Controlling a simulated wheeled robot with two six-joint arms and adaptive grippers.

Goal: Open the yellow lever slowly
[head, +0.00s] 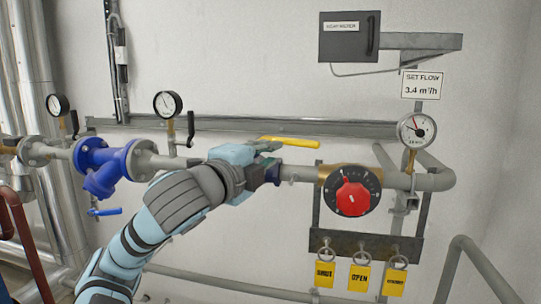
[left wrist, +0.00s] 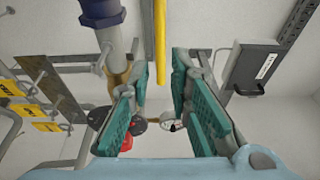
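The yellow lever (head: 300,142) lies nearly level along the grey pipe, its free end pointing right. My left gripper (head: 272,150) is at the lever's left part, seen from behind; the wrist hides the valve body and the pivot. In the left wrist view, the two teal-padded fingers of my left gripper (left wrist: 161,72) stand apart. The yellow lever (left wrist: 160,40) runs down from the top edge into the gap between them, with space visible on both sides. Whether a finger touches it cannot be told. My right gripper is in neither view.
Right of the gripper is a red dial knob (head: 352,199), with a flow gauge (head: 416,129) and a SET FLOW sign (head: 422,85) beyond. Yellow tags (head: 360,278) hang below. A blue valve body (head: 103,165) and gauges are at left. A grey box (head: 349,37) is above.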

